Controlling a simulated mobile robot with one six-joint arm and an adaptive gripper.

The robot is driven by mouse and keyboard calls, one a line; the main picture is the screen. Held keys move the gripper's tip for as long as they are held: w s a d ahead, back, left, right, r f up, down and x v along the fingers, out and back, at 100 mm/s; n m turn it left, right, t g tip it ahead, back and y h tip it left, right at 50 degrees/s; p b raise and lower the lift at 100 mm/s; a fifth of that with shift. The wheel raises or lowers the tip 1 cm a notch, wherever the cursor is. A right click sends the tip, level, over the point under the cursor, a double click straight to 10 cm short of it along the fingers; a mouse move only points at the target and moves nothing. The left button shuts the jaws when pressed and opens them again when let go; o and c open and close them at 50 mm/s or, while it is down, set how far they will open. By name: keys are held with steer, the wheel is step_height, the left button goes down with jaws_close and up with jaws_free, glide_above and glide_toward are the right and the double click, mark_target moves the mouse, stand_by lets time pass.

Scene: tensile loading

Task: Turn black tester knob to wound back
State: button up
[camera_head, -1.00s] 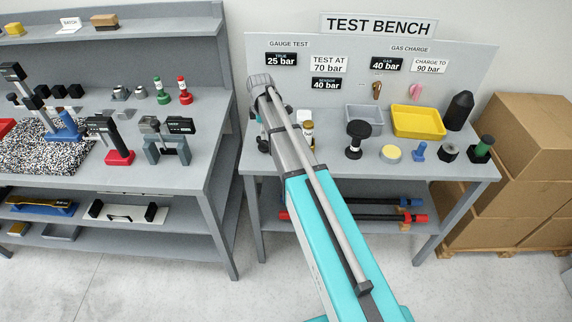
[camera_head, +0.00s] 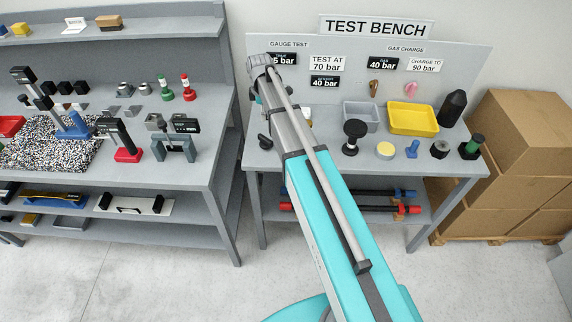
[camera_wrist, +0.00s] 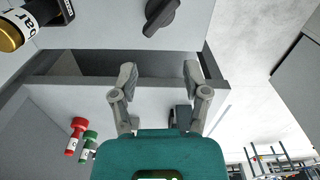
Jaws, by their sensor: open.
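The black tester knob (camera_wrist: 160,14) shows at the top of the wrist view, a round body with a raised grip bar, over a light grey surface. What looks like the same black knob (camera_head: 265,141) is at the left end of the test bench (camera_head: 330,165) in the head view. My gripper (camera_wrist: 160,73) is open and empty, its two fingers spread in the wrist view. The knob lies beyond the fingertips, between their lines and apart from them. In the head view my arm hides the gripper.
A dark cylinder with a brass end and a "bar" label (camera_wrist: 45,18) is left of the knob in the wrist view. On the bench stand a black-topped post (camera_head: 353,137), a grey tray (camera_head: 347,115) and a yellow tray (camera_head: 393,124). Cartons (camera_head: 535,130) stand at right.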

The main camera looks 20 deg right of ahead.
steer(key=s+f+m+b, duration=0.1)
steer(key=s+m+b, duration=0.1)
steer(key=s+m, duration=0.5)
steer(key=s+d+f+m+b, duration=0.1)
steer(key=s+m, duration=0.6)
steer(key=s, duration=1.1)
steer(key=shift+d+f+m+b, duration=0.15)
steer(key=shift+f+m+b, duration=0.15)
steer(key=shift+f+b, duration=0.35)
steer(key=shift+w, duration=0.1)
step_height(320, 180, up, 3)
steer(key=n+p, duration=0.4)
steer(key=n, duration=0.2)
glide_above(265, 138)
steer(key=shift+w+r, duration=0.1)
steer(key=shift+r, duration=0.1)
steer(key=shift+f+b, duration=0.2)
steer(key=shift+b, duration=0.15)
step_height(265, 138, down, 13)
steer(key=b, duration=1.3)
steer(key=shift+f, duration=0.2)
